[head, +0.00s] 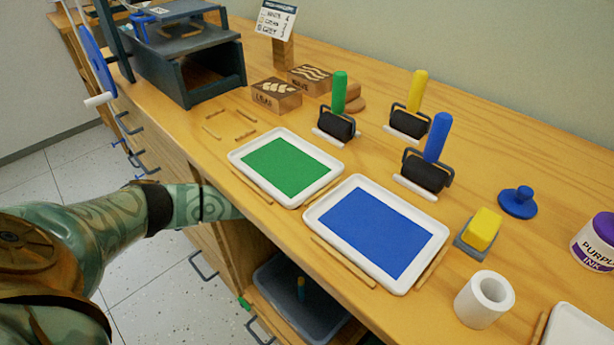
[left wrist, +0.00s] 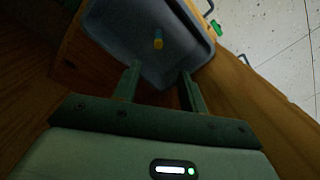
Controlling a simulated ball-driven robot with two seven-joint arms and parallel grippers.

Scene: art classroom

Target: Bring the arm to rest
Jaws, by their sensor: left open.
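My left arm (head: 120,215) comes in from the left in the head view, at the front of the wooden counter (head: 190,120). Its gripper is hidden there by the counter's front edge. In the left wrist view my left gripper (left wrist: 160,72) is open, its two fingers apart with nothing between them. Beyond the fingers is a grey bin (left wrist: 112,35) with a small yellow and blue item (left wrist: 158,40) in it. The same bin (head: 275,297) stands below the counter top in the head view. My right gripper is in neither view.
A green ink tray (head: 237,158) and a blue ink tray (head: 320,215) lie near the counter's front edge. Behind stand green (head: 340,92), yellow (head: 417,92) and blue (head: 437,137) handled rollers. A dark press (head: 185,65) stands at back left. Open floor (head: 140,285) lies left of the bin.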

